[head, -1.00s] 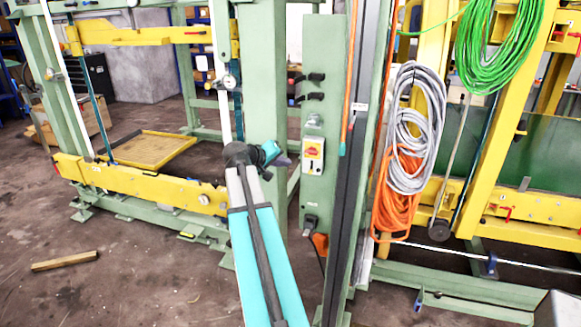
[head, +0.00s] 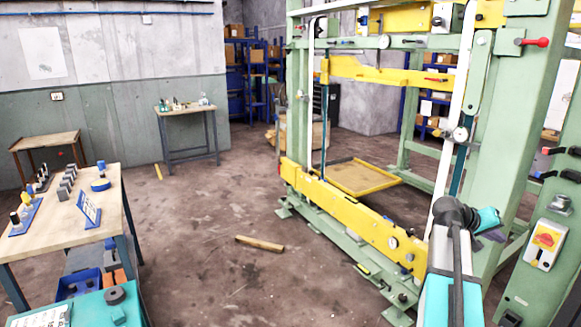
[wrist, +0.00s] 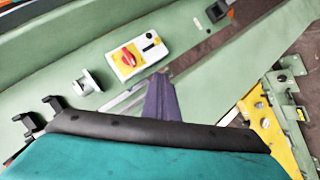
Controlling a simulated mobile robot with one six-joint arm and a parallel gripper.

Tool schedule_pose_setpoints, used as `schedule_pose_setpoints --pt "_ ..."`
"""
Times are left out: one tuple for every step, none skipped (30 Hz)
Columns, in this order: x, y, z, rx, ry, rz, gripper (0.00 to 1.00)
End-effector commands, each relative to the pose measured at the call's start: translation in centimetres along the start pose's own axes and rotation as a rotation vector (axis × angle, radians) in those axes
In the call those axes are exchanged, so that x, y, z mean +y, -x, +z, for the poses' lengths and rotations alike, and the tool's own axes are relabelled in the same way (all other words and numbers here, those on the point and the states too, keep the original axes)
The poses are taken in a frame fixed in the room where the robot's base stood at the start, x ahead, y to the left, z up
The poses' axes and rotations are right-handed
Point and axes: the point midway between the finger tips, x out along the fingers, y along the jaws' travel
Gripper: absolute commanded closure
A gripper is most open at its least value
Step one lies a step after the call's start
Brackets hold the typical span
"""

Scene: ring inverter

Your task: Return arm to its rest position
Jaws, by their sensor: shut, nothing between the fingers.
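My arm reaches up from the lower right of the head view, with its dark wrist and teal end part in front of the green machine frame (head: 515,130). My gripper (head: 492,236) is a small dark shape at its tip, pointing right. In the wrist view the dark purple fingers of my gripper (wrist: 160,98) are together and empty. They lie in front of the green post, below the red and yellow rotary switch (wrist: 128,57). My teal and black arm part fills the bottom of the wrist view. No contact with the post is visible.
A wooden-topped table (head: 85,215) with small parts stands at left. A yellow beam (head: 350,215) runs low along the machine. A wooden block (head: 260,243) lies on the floor. A small table (head: 190,112) stands by the wall. The middle floor is mostly clear.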

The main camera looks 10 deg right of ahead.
Motion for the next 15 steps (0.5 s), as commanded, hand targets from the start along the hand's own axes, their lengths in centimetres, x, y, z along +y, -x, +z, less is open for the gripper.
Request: schedule_pose_setpoints --pt "-1.1 0.3 -0.1 0.004 0.012 -0.009 1.0" --pt "-1.9 0.4 -0.2 0.006 0.021 -0.014 1.0" --pt "-3.1 0.6 -0.2 0.008 0.035 -0.023 1.0" --pt "-4.1 0.6 -0.1 0.007 0.046 -0.029 1.0" --pt "-5.1 0.7 0.0 0.008 0.058 -0.036 1.0" --pt "-6.5 0.8 0.2 0.008 0.075 -0.045 1.0" --pt "-7.7 0.8 0.4 0.007 0.088 -0.052 1.0" --pt "-8.8 0.9 0.7 0.007 0.102 -0.06 1.0" --pt "-10.4 1.1 1.0 0.006 0.122 -0.069 1.0" --pt "-11.5 1.1 1.4 0.004 0.136 -0.076 1.0" --pt "-12.6 1.2 1.7 0.004 0.15 -0.084 1.0" --pt "-14.2 1.3 2.2 0.002 0.168 -0.095 1.0" --pt "-15.2 1.4 2.6 0.001 0.181 -0.103 1.0" --pt "-16.4 1.6 3.0 -0.001 0.195 -0.112 1.0" --pt "-17.9 1.7 3.6 -0.004 0.212 -0.124 1.0"
